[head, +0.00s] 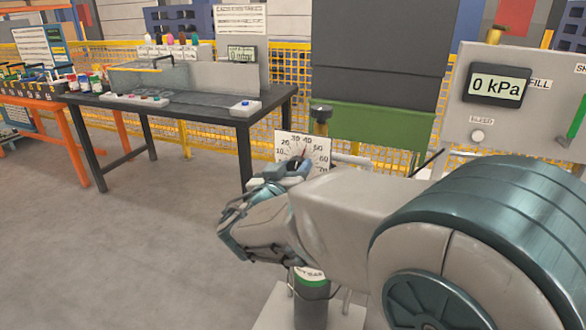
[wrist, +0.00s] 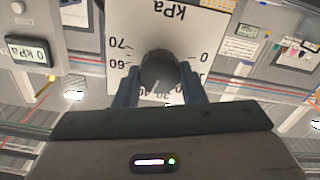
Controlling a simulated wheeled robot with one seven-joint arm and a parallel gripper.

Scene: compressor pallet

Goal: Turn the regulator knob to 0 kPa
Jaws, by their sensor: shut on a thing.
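The regulator knob (wrist: 159,70) is dark and round, with a pale pointer line on its face. It sits on a white dial plate (head: 318,148) marked in tens and labelled kPa. My gripper (wrist: 160,88) has one blue-grey finger on each side of the knob and is shut on it. In the wrist view, which is upside down, the pointer line faces the lower scale, roughly 30 to 40; the fingers partly hide the numbers there. In the head view my gripper (head: 298,167) covers most of the knob. A digital display (head: 497,85) reads 0 kPa.
A green-banded cylinder (head: 311,290) stands below the dial. A dark workbench (head: 190,112) with small items stands at the back left. Open floor lies left of my arm.

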